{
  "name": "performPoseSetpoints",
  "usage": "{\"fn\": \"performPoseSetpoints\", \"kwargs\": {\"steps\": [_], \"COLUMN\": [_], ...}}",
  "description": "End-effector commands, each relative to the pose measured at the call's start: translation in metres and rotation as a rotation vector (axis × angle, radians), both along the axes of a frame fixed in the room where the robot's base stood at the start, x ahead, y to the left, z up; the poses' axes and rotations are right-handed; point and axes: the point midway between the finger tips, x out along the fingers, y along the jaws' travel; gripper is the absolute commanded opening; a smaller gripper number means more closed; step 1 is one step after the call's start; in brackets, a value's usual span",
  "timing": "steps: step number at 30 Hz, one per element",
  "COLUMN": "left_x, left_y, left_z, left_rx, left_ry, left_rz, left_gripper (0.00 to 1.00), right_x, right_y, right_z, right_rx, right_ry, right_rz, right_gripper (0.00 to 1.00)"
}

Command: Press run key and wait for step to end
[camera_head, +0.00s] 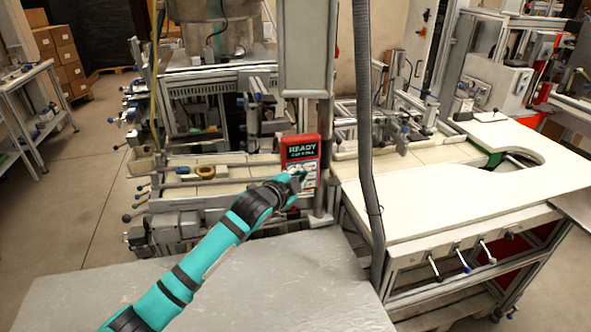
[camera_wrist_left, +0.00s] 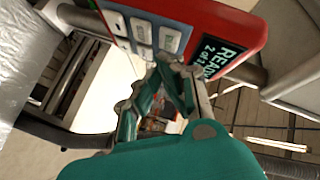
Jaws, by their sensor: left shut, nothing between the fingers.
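The red control panel (camera_head: 301,150) is fixed on the machine near the middle of the head view. Its dark screen (camera_head: 302,151) reads READY in green letters, with a smaller line below. My left gripper (camera_head: 301,173) is shut and empty, right in front of the lower part of the panel. In the wrist view its fingertips (camera_wrist_left: 172,62) are close to the keys; I cannot tell whether they touch one. My right gripper is not in view.
A grey table (camera_head: 290,290) lies below my left arm. A white worktop (camera_head: 450,200) with a curved cutout is at the right. A grey vertical hose (camera_head: 364,130) hangs just right of the panel.

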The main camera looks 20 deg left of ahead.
Motion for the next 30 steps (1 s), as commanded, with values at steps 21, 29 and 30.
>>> {"fn": "performPoseSetpoints", "kwargs": {"steps": [21, 29, 30], "left_x": [0.0017, 0.007, 0.007], "left_y": [0.0012, 0.0046, 0.0045], "left_z": [0.0005, 0.0006, 0.0004], "left_rx": [0.0, 0.001, 0.0], "left_ry": [0.0, 0.0, 0.0], "left_rz": [0.0, 0.0, -0.001], "left_gripper": [0.0, 0.0, 0.0], "right_x": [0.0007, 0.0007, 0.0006], "right_y": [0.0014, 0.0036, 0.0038], "right_z": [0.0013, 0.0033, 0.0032], "right_rx": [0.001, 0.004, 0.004], "right_ry": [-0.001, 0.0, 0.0], "right_rz": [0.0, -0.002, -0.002], "right_gripper": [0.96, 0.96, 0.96]}}
